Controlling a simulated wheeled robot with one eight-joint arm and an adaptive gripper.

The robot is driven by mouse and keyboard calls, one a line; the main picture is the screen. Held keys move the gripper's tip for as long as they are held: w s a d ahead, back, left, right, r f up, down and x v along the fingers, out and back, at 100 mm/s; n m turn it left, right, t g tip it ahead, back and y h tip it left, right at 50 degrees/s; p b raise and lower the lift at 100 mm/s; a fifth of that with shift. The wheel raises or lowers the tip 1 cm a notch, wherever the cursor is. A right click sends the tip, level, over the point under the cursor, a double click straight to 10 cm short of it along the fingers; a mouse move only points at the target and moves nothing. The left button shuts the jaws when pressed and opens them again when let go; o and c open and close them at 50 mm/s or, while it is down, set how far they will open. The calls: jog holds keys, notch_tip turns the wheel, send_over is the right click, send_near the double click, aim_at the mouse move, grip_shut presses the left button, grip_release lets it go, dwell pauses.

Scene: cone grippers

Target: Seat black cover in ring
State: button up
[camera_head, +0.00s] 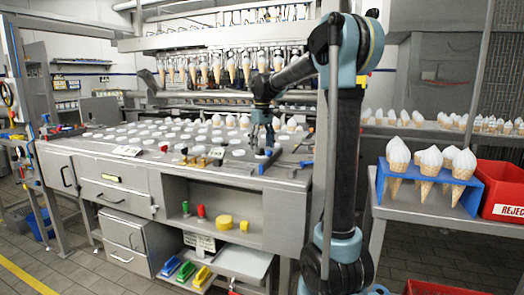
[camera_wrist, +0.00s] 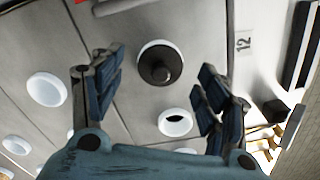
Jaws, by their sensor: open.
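A second white ring (camera_wrist: 175,122) with a dark opening lies just below the cover, between the fingers. In the head view my gripper (camera_head: 263,140) points down over the right part of the worktop; the cover is not clear there.
The grey worktop (camera_head: 225,172) carries many white rings in rows. Small brass pieces (camera_head: 200,161) stand left of my gripper. Cones hang from a rack (camera_head: 215,40) behind. A blue cone holder (camera_head: 430,187) and a red reject bin (camera_head: 502,190) are at right.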

notch_tip(320, 180, up, 10)
dwell(0.4)
dwell(0.4)
